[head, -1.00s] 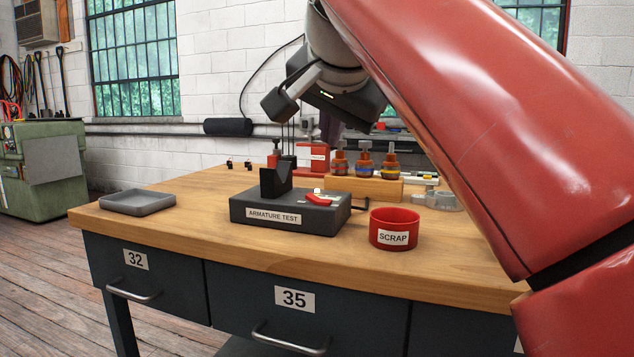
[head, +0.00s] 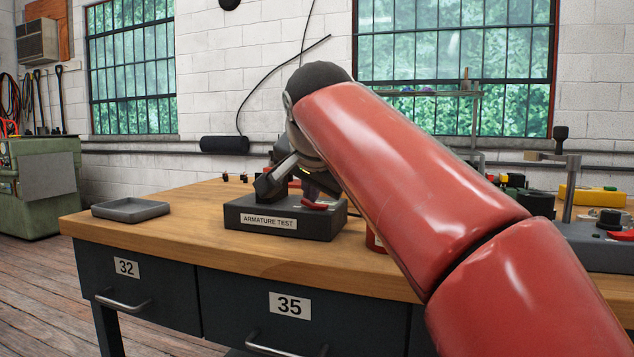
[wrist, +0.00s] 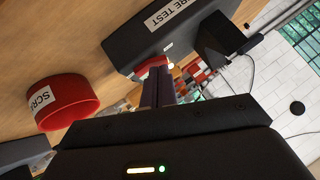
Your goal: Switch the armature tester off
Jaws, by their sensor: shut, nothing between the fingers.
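The armature tester (head: 335,226) is a dark box labelled "ARMATURE TEST" on the wooden bench. Its red switch (head: 316,205) shows on the top, partly hidden by my gripper. My gripper (head: 311,192) is low over the tester, fingers shut and empty, with the tips close to the switch. In the wrist view, the shut fingers (wrist: 158,88) point at the red switch (wrist: 151,65) on the tester (wrist: 135,38). I cannot tell whether they touch it, nor which way the switch is set. The tester's black V-shaped stand shows in the wrist view (wrist: 215,45).
A red scrap cup (wrist: 66,101) stands beside the tester; my arm mostly hides it in the head view. A grey tray (head: 131,210) lies at the bench's left. The bench between tray and tester is clear. Equipment with a yellow case (head: 594,196) stands at right.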

